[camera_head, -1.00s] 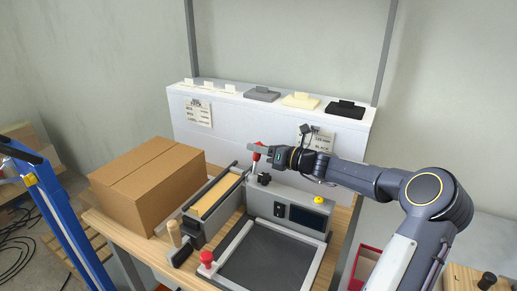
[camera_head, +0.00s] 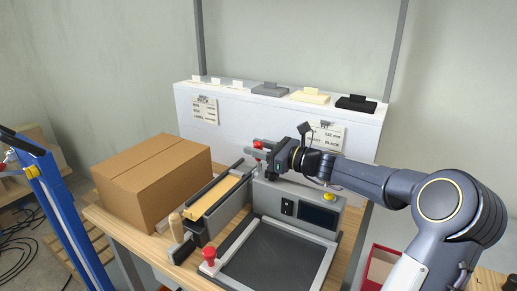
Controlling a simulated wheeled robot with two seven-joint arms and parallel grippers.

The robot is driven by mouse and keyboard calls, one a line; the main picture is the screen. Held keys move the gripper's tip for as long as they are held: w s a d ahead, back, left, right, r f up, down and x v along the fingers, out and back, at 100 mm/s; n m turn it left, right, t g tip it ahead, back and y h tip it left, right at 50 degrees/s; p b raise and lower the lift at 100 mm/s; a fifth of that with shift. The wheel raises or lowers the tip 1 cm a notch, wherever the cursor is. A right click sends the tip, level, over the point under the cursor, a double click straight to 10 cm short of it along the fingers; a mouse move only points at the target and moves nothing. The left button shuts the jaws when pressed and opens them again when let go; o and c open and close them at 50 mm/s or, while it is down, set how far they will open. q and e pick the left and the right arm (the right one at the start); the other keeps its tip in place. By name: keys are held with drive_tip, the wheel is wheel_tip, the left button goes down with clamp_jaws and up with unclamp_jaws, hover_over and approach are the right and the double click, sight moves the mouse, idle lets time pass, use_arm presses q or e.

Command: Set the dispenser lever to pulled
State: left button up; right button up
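The lever with a red knob (camera_head: 258,145) stands at the far end of the tape dispenser, a grey channel with a tan strip (camera_head: 214,197). Its lower part is hidden behind my gripper. My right gripper (camera_head: 257,151) is at the red knob, coming from the right, with its fingers level with the knob. A finger shows on the near side of it. The fingers are too small to tell whether they are closed on the lever or only around it. My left gripper is not in view.
A cardboard box (camera_head: 152,180) stands left of the dispenser. A grey machine with a yellow button (camera_head: 330,197) and a dark tray (camera_head: 275,258) lies to the right, with a red knob (camera_head: 209,254) at its front corner. A white board (camera_head: 240,128) stands behind.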

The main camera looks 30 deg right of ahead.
drive_tip(key=shift+o, duration=0.4)
drive_tip(key=v, duration=0.8)
drive_tip(key=shift+w, duration=0.1)
